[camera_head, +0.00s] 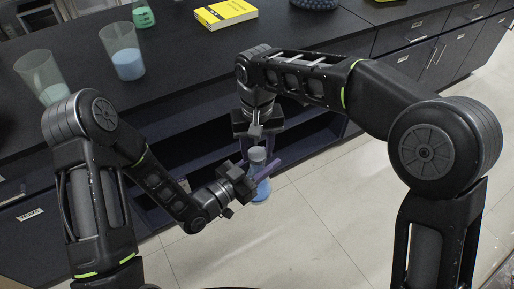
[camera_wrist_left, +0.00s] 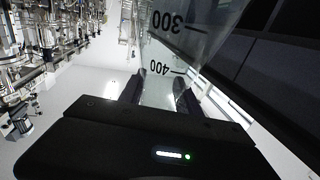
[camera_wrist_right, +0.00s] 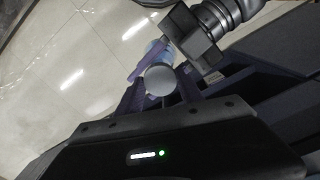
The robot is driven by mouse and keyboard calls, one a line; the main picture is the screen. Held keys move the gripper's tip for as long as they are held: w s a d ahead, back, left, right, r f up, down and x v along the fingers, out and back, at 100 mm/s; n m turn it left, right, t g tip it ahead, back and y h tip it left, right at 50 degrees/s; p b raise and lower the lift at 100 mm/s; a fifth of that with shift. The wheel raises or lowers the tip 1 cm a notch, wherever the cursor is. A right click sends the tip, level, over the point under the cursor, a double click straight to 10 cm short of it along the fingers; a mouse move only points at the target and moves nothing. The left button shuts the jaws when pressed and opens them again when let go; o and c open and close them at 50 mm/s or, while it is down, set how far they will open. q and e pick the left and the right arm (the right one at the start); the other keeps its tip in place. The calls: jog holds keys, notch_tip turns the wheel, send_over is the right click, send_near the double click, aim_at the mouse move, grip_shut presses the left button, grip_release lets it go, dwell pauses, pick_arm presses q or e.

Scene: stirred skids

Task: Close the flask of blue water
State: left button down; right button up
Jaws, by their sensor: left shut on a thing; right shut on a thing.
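The flask with blue water (camera_head: 260,192) is held upright in the air in front of the bench, between my two grippers. My left gripper (camera_head: 256,168) is shut around its upper part. In the left wrist view the clear glass (camera_wrist_left: 185,40) shows marks 300 and 400. My right gripper (camera_head: 257,143) points down from above and is shut on a pale round stopper (camera_wrist_right: 159,79), which shows as a disc between the fingers in the right wrist view. The stopper is over or at the flask's mouth; whether it sits in the neck is hidden.
On the dark bench (camera_head: 185,75) stand a beaker of blue liquid (camera_head: 127,63), a tall beaker (camera_head: 42,77), a green-liquid flask (camera_head: 144,17) and a yellow book (camera_head: 225,13). Open shelves and drawers lie below. The tiled floor (camera_head: 320,200) is clear.

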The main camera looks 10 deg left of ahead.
jog(key=shift+f, duration=0.6)
dwell(0.4)
